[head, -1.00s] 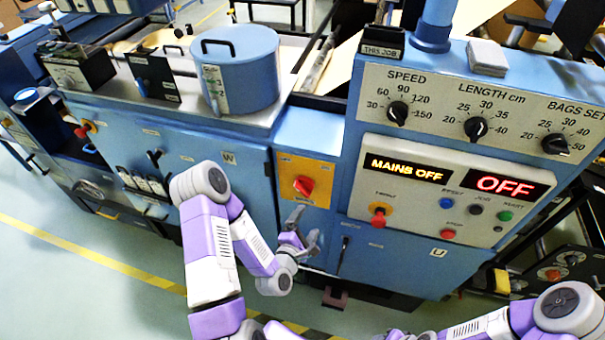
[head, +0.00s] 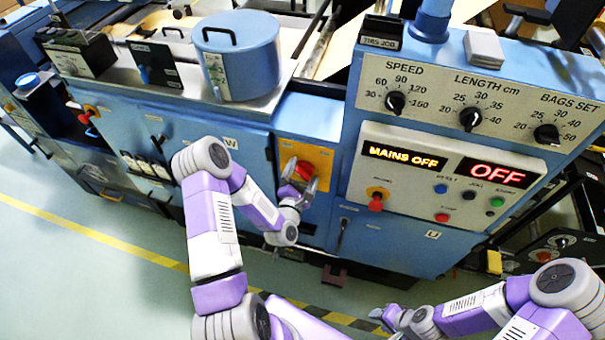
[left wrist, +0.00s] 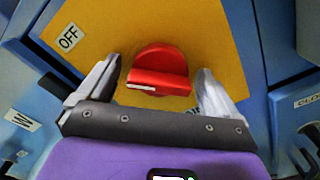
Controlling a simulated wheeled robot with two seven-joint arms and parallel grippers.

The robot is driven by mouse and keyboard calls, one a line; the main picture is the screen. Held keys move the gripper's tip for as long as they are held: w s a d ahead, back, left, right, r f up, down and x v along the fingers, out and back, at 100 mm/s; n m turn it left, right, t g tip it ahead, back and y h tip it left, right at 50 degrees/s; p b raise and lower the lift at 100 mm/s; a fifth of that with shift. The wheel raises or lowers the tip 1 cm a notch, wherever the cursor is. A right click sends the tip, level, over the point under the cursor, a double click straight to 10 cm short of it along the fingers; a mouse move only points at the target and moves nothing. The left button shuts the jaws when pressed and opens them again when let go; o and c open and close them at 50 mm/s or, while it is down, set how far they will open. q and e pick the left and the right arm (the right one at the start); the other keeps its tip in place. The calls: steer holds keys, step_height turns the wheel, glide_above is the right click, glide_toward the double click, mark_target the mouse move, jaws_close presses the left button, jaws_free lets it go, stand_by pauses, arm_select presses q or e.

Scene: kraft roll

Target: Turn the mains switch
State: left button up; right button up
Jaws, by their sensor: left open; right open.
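The mains switch is a red rotary knob (left wrist: 158,71) on a yellow plate (left wrist: 212,40), with an OFF label (left wrist: 69,37) at the plate's upper left in the left wrist view. In the head view the red knob (head: 304,170) is partly hidden by my gripper. My left gripper (left wrist: 156,88) is open, with one finger on each side of the knob; I cannot tell if they touch it. It also shows in the head view (head: 300,188). A display (head: 403,157) reads MAINS OFF. My right gripper (head: 388,318) is open, low and away from the panel.
Right of the switch is a control panel with a red button on a yellow base (head: 376,201), a second display (head: 497,173) reading OFF, and dials above. A blue pot (head: 237,60) stands on the machine top at left. The floor in front is clear.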

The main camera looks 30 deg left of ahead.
arm_select(q)
steer(key=c, duration=1)
steer(key=shift+c, duration=0.2)
steer(key=m+b, duration=0.3)
steer(key=shift+f, duration=0.2)
steer(key=m+b, duration=1.2)
steer(key=shift+f+b, duration=0.15)
steer(key=shift+b, duration=0.2)
steer(key=shift+m+b, duration=1.5)
steer(key=shift+m, duration=0.1)
